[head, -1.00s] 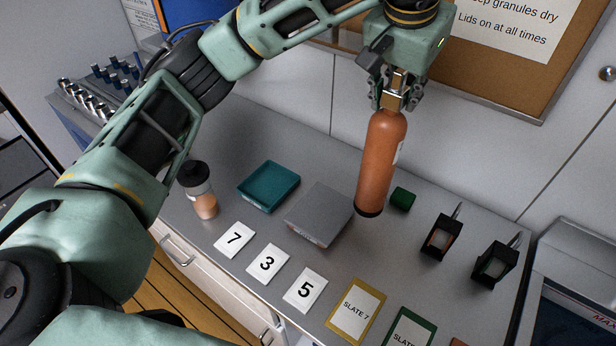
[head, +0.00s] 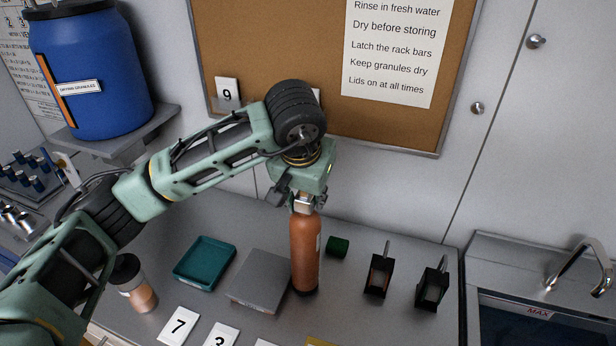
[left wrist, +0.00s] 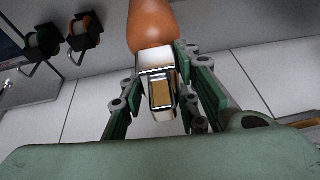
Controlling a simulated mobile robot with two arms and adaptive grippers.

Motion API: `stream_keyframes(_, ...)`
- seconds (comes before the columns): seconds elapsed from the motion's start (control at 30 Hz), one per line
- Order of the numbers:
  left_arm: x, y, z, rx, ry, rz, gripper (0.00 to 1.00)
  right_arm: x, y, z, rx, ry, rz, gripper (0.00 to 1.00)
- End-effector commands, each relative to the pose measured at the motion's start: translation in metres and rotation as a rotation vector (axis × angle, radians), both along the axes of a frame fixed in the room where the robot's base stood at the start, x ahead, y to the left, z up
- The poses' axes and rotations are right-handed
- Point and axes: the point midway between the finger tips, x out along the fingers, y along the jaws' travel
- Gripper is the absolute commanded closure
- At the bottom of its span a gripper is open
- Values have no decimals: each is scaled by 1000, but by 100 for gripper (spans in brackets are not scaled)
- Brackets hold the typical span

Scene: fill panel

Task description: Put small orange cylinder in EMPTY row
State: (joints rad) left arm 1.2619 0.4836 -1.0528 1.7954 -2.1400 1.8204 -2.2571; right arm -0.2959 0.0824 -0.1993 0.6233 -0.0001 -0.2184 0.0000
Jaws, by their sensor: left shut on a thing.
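The orange cylinder (head: 305,255) hangs upright, its dark base beside the right edge of a grey square plate (head: 262,280). I cannot tell whether its base touches the counter. My left gripper (head: 307,203) is above it, shut on the metal valve at its top. In the left wrist view the fingers (left wrist: 160,95) sit on both sides of the pale metal valve, and the orange shoulder (left wrist: 152,22) shows beyond. No row marked EMPTY shows. My right gripper is not in view.
A teal tray (head: 204,262), a dark-lidded jar (head: 135,285), a green block (head: 337,246) and two black holders (head: 379,275) (head: 432,288) stand on the counter (head: 350,310). Number cards (head: 178,326) lie along its front. A blue drum (head: 90,75) stands on a shelf. A sink (head: 530,320) is at right.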

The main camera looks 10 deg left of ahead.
Motion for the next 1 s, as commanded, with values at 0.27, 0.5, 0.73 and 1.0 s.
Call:
stream_keyframes(0.27, 2, -1, -2, -5, -13, 0, 100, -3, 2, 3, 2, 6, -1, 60)
stream_keyframes(0.5, 0, 0, -9, 0, -2, 0, 70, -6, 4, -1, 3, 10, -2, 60)
stream_keyframes(0.73, 0, 0, -8, -1, -2, -1, 52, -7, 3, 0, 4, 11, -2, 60)
stream_keyframes(1.0, 0, 0, -8, -1, -2, -1, 52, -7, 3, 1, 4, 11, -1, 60)
